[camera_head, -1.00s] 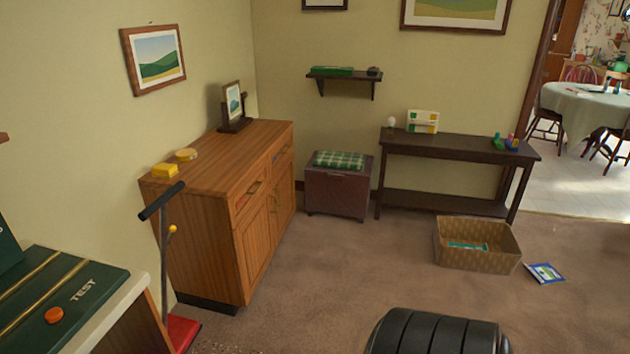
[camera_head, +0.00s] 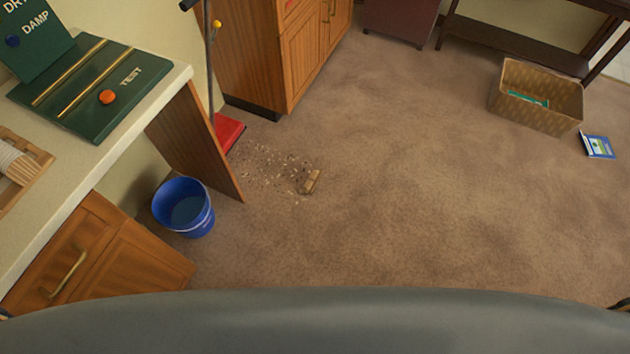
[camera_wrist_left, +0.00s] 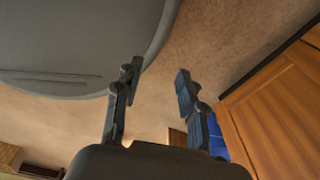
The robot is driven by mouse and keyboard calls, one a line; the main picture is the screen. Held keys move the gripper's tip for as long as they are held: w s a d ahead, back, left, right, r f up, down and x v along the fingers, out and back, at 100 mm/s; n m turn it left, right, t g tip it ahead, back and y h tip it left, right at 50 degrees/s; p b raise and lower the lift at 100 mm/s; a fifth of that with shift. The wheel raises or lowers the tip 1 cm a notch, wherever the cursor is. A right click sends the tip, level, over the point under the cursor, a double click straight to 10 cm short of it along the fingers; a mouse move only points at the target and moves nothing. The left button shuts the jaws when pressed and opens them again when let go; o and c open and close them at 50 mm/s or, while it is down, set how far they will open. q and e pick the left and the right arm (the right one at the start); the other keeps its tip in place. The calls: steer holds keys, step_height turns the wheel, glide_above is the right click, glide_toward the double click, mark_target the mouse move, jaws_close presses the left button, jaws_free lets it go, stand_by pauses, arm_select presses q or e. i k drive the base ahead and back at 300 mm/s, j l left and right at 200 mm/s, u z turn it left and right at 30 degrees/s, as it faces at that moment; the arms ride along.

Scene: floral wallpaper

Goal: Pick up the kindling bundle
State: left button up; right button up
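A bundle of pale sticks (camera_head: 19,170) with whitish cord around it, seemingly the kindling bundle, lies in a light wooden tray (camera_head: 40,159) on the counter at the left edge of the head view. The picture edge cuts off part of both. My left gripper (camera_wrist_left: 158,82) shows in the left wrist view with its two fingers apart and nothing between them. It points over carpet beside a wooden cabinet front, and the bundle is not in that view. My right gripper is not in view.
The counter (camera_head: 160,88) bears a green TEST board (camera_head: 88,90) with an orange button. A blue bucket (camera_head: 184,207) stands on the floor beside it. Debris and a small tan piece (camera_head: 311,181) lie on the carpet. A woven basket (camera_head: 535,105) stands at right. The middle floor is clear.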

mark_target(313, 181)
steer(key=i+l+u, duration=0.4)
steer(key=i+l, duration=1)
steer(key=i, duration=0.05)
